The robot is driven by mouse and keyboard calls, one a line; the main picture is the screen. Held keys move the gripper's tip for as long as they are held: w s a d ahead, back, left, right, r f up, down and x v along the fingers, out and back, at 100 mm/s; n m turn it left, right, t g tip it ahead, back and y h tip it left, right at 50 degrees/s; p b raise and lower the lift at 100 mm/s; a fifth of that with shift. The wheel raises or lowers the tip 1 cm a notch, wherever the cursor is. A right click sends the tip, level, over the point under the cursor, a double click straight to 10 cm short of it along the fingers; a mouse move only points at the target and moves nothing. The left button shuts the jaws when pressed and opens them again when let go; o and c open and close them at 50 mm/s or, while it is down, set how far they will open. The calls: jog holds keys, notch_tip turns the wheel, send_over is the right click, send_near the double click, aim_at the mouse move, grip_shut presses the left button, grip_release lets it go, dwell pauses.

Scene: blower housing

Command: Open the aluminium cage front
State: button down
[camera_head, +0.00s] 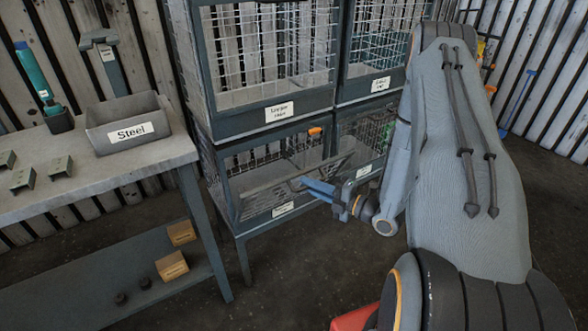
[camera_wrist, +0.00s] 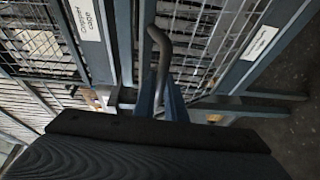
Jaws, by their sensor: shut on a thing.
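The lower left cage (camera_head: 225,170) has a mesh front whose top bar (camera_head: 265,186) appears tilted out toward me, partly open. Its label (camera_head: 283,209) is too small to read, so I cannot confirm that it is the aluminium cage. My gripper (camera_head: 314,187) is at this front, its blue fingers shut on a handle bar. In the wrist view, the fingers (camera_wrist: 164,95) close around a dark bent handle (camera_wrist: 159,45). The fingertip contact is partly hidden.
Upper cages (camera_head: 283,111) stand above, with another lower cage (camera_head: 365,130) at right. Floor before the cages is clear.

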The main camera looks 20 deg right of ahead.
jog(key=s+d+f+t+b, duration=0.1)
jog(key=s+f+b, duration=0.2)
jog(key=s+f, duration=0.2)
jog(key=s+d+f+n+t+y+b, duration=0.1)
jog(key=s+f+b, duration=0.2)
jog(key=f, duration=0.9)
jog(key=shift+s+d+f+y+b, duration=0.25)
jog(key=shift+s+y+b, duration=0.1)
jog(key=shift+s, duration=0.75)
jog(key=c, duration=1.8)
grip_release()
jog(key=shift+s, duration=0.1)
jog(key=shift+v, duration=3.8)
jog(key=shift+f, duration=0.1)
jog(key=shift+c, duration=0.5)
